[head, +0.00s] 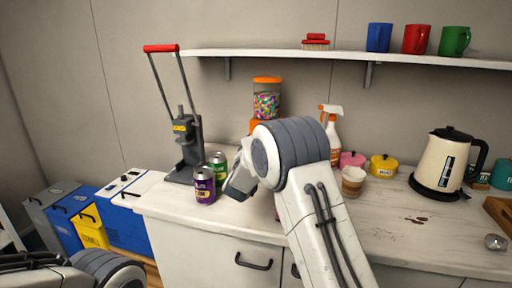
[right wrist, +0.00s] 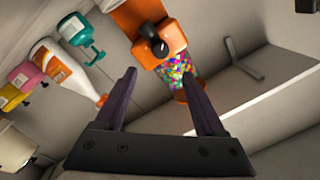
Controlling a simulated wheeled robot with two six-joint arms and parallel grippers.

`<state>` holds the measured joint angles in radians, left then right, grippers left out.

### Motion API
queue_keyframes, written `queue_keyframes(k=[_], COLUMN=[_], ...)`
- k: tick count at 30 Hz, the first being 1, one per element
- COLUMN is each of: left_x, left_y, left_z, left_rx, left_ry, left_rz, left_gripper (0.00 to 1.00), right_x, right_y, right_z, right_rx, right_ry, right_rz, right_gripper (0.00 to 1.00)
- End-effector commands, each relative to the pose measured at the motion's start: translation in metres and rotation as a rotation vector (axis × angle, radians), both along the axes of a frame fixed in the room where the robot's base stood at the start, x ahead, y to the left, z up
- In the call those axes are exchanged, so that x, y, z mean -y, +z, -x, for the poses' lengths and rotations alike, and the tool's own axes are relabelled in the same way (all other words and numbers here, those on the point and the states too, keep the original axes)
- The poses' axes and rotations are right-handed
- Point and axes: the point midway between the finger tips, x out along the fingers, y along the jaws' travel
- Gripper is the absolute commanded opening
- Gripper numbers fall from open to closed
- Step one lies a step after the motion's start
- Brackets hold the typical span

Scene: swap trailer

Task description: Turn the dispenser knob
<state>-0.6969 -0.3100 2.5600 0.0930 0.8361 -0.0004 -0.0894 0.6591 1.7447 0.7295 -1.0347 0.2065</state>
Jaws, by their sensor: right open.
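The candy dispenser has an orange lid and a clear jar of coloured candy (head: 266,104) in the head view. Its orange lower body is mostly hidden behind my right arm. In the right wrist view the dispenser (right wrist: 158,48) appears upside down, with a black knob (right wrist: 152,42) on its orange body. My right gripper (right wrist: 159,77) is open and empty. Its fingers point toward the dispenser, with the knob ahead of the gap between them and apart from both. In the head view the knob is hidden. My left gripper is out of view.
A purple can (head: 204,186) and a green can (head: 218,168) stand left of my right gripper, near a can crusher (head: 184,140). A spray bottle (head: 332,135), pink and yellow pots, a cup and a kettle (head: 444,163) stand to the right. A shelf (head: 340,55) runs above.

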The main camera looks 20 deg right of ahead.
Motion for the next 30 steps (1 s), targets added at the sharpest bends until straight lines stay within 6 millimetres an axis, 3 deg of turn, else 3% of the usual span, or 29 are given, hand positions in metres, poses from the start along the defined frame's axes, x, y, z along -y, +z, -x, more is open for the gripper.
queue_keyframes(k=[4,9,13,20,30], left_x=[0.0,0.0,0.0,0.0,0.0], left_y=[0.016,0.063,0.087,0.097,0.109], left_z=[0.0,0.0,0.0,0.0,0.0], left_rx=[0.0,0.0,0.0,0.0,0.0], left_ry=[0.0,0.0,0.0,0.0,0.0], left_rz=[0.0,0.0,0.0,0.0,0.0], left_gripper=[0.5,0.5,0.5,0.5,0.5], right_x=[-0.001,-0.003,-0.004,-0.002,0.029], right_y=[0.007,0.015,0.012,0.004,0.004], right_z=[-0.003,-0.01,-0.013,-0.018,-0.062], right_rx=[-0.037,-0.197,-0.318,-0.402,-0.4], right_ry=[-0.01,-0.046,-0.071,-0.089,-0.091], right_rz=[0.052,0.27,0.431,0.545,0.543], right_gripper=[0.73,0.73,0.73,0.73,0.73])
